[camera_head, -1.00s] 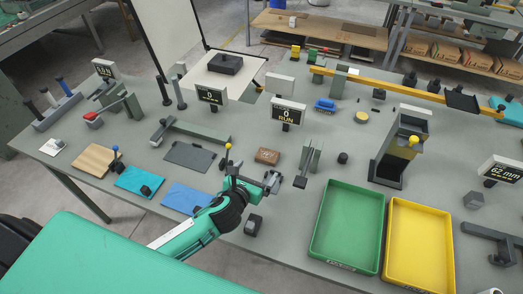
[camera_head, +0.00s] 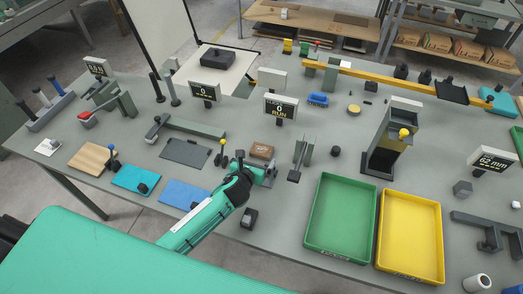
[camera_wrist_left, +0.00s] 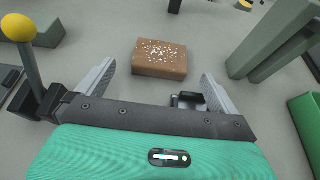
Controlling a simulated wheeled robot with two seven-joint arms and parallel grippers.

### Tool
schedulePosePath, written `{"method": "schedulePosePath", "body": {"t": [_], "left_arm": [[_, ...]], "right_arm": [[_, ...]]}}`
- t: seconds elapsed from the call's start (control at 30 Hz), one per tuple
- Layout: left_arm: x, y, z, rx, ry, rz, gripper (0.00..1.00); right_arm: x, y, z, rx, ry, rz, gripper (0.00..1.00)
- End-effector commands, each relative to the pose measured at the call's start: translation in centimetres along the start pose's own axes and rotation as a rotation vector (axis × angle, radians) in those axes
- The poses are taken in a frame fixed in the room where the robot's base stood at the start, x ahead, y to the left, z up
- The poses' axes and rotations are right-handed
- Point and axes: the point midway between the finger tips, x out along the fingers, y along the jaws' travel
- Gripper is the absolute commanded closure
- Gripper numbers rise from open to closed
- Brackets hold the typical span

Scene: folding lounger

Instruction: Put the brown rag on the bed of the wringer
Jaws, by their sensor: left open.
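The brown rag (camera_head: 262,151) is a small speckled brown block lying flat on the grey table. It also shows in the left wrist view (camera_wrist_left: 160,58), ahead of the fingers and apart from them. My left gripper (camera_head: 259,169) is open and empty, just on the near side of the rag. In the left wrist view its two fingers (camera_wrist_left: 160,82) stand apart, with the rag beyond and between them. I cannot tell for certain which fixture is the wringer; a grey stand with a yellow knob (camera_head: 391,150) is to the right. My right gripper is not in view.
A yellow-knobbed lever (camera_head: 222,151) stands just left of my left gripper. A grey upright bracket (camera_head: 302,150) is to the right of the rag. Green (camera_head: 340,247) and yellow (camera_head: 410,268) trays lie at the front right. A small black block (camera_head: 249,217) sits near the front edge.

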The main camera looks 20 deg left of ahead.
Motion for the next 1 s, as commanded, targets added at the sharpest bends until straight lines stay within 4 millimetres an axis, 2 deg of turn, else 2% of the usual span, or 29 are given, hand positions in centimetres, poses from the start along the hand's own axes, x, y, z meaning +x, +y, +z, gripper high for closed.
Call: {"method": "schedulePosePath", "body": {"t": [0.13,0.3,0.67,0.9,1.0], "left_arm": [[1.8,-0.1,0.3,-0.003,0.001,0.001,0.02],[3.6,-0.1,0.2,-0.001,0.000,0.000,0.02],[4.2,0.0,0.1,0.000,0.000,0.000,0.02],[4.2,0.0,0.1,0.000,-0.001,0.000,0.49],[4.2,0.0,0.1,0.000,-0.001,-0.001,0.54]], "right_arm": [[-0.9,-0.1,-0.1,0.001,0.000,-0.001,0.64],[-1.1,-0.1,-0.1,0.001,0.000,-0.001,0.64],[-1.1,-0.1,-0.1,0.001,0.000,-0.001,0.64],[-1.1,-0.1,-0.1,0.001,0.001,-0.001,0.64],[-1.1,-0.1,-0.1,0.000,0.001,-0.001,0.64]]}}
